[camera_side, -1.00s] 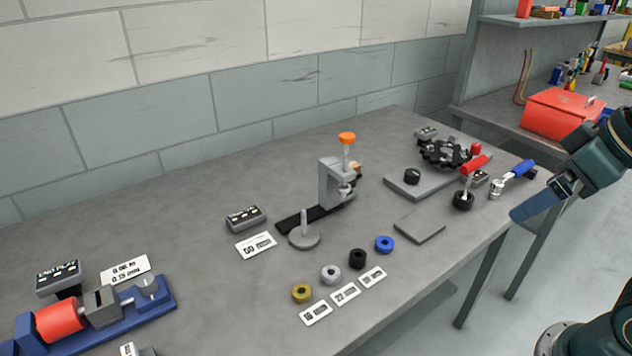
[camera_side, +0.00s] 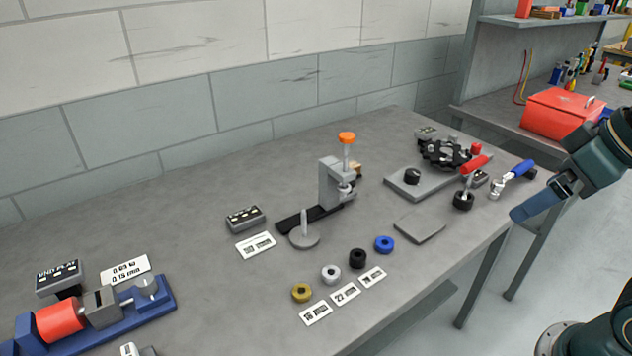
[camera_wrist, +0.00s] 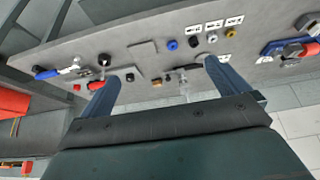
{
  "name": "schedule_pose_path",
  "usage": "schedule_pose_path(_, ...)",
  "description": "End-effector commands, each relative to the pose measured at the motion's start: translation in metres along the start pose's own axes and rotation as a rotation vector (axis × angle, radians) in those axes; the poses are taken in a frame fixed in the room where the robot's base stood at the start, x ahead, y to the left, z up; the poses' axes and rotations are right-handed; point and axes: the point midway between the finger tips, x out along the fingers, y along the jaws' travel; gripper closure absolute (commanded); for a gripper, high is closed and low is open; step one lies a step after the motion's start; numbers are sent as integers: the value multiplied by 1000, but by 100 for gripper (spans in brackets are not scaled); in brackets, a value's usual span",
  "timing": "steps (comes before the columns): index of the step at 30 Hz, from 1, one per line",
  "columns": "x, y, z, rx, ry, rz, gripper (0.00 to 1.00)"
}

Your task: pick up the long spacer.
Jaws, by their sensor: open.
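Several short ring-shaped spacers stand in a row near the table's front edge in the side view: brass (camera_side: 301,293), light grey (camera_side: 331,274), black (camera_side: 358,258) and blue (camera_side: 384,244). I cannot tell which one is the long spacer. The blue (camera_wrist: 172,44) and black (camera_wrist: 193,41) rings also show in the wrist view. My gripper (camera_side: 540,203) is off the table's right front edge, well apart from them. In the wrist view my gripper (camera_wrist: 162,70) has its two blue fingers wide apart, with nothing held between them.
A grey clamp stand with an orange knob (camera_side: 347,138) and a round base with a peg (camera_side: 304,238) stand behind the row. A flat grey plate (camera_side: 419,228) and a red-handled tool (camera_side: 474,164) lie to the right. A blue fixture (camera_side: 110,325) is at left.

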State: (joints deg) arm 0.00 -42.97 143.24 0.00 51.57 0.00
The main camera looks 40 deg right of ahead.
Motion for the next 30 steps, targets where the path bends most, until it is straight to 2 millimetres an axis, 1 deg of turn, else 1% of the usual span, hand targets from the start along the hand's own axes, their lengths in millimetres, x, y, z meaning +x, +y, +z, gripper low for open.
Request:
schedule_pose_path(2, 0, 0, 0, 0, 0, 0, 0)
schedule_pose_path(3, 0, 0, 0, 0, 0, 0, 4)
schedule_pose_path(5, 0, 0, 0, 0, 0, 0, 16)
schedule_pose_path(9, 0, 0, 0, 0, 0, 0, 43)
schedule_pose_path(10, 0, 0, 0, 0, 0, 0, 46)
schedule_pose_path(22, 1, -1, -3, -19, -6, -4, 46)
schedule_pose_path(26, 4, -4, -11, -71, -23, -14, 46)
schedule_pose_path(30, 10, -9, -27, -172, -53, -39, 46)
